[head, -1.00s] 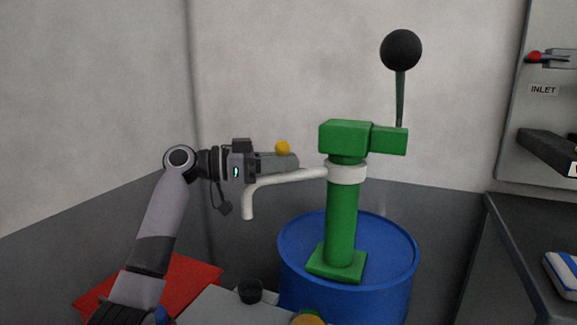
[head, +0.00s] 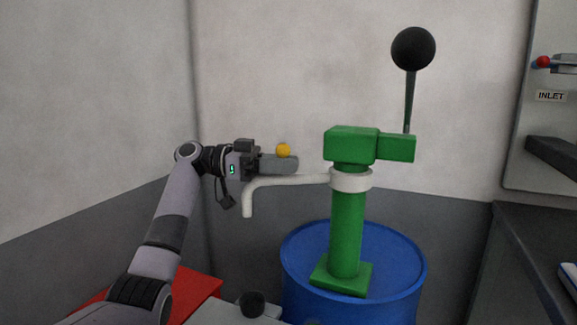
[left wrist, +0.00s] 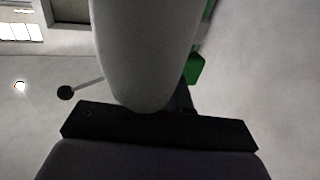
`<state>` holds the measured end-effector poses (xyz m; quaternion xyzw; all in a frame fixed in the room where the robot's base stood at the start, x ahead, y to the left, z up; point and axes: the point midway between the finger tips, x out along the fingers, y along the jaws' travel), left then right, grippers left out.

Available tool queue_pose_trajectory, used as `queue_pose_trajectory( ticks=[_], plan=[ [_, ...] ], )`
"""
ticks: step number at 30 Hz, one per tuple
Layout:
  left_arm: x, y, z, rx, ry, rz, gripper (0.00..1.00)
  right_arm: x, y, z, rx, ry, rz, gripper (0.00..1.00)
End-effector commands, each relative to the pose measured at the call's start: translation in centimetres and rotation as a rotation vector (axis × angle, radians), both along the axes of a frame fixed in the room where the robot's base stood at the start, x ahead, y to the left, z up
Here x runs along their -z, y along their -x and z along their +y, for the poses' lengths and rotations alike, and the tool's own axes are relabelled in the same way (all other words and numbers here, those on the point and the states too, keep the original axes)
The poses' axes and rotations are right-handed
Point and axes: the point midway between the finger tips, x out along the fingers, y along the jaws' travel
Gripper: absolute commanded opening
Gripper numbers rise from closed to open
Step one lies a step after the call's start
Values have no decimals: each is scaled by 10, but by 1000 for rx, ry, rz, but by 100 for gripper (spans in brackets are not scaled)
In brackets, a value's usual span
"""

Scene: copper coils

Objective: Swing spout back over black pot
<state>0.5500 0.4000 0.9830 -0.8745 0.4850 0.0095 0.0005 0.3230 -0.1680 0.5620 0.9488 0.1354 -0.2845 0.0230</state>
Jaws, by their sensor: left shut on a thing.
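The white spout (head: 290,180) reaches left from the white collar on the green pump (head: 347,230), and its end bends down. A yellow knob (head: 283,150) shows just above my left gripper's fingers. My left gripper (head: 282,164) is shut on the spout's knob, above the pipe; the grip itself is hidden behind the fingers. The black pot (head: 252,303) shows at the bottom of the head view, below the spout's end in the picture. How exactly they line up in depth I cannot tell. My right gripper is not in view.
The pump stands on a blue drum (head: 405,260). Its black-balled lever (head: 413,48) points up. A red surface (head: 198,290) lies lower left, beside a grey one (head: 222,311) under the pot. A dark counter (head: 535,235) stands at right, and walls close the corner behind.

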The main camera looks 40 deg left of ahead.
Motion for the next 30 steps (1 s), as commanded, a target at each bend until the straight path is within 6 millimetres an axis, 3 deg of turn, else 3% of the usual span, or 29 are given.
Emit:
queue_pose_trajectory(
  ticks=[1,8,9,12,22,30],
  plan=[
    [-15,0,5,-19,20,-30,0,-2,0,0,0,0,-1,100],
    [-15,0,5,-19,20,-30,0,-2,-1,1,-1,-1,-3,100],
    [-15,0,5,-20,20,-30,25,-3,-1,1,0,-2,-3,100],
    [-15,0,5,-19,19,-30,50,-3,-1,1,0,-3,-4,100],
    [-10,1,7,-17,14,-19,50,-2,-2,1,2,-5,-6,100],
    [-11,23,41,-20,15,-21,50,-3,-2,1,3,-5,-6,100]
  ],
)
